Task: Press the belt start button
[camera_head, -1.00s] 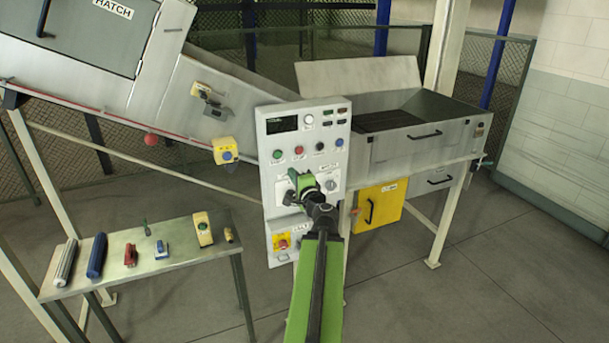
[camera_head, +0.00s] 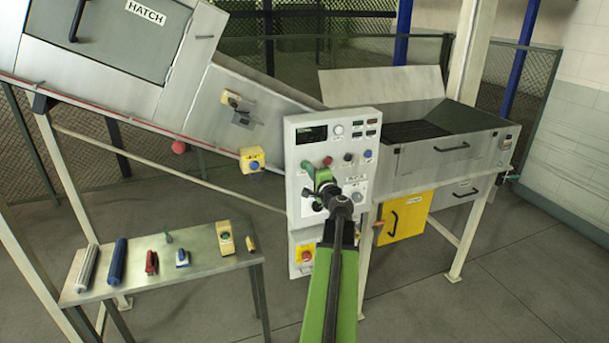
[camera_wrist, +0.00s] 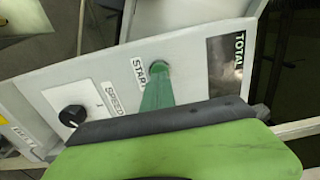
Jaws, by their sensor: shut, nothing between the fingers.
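The control panel (camera_head: 301,215) is a pale upright box. In the wrist view, the green button (camera_wrist: 158,67) beside the START label (camera_wrist: 138,71) shows just past my fingertips. My gripper (camera_wrist: 156,82) is shut and empty, its narrow green fingers pointing straight at that button. The tips overlap the button's lower edge in the picture; I cannot tell whether they touch it or how far it is pressed in.
Red (camera_head: 328,160), black (camera_head: 348,157) and blue (camera_head: 368,154) buttons sit right of my gripper. The wrist view shows a SPEED knob (camera_wrist: 72,115) and a dark TOTAL display (camera_wrist: 225,62). A red stop button (camera_head: 306,256) is lower down. A side table (camera_head: 205,258) stands left.

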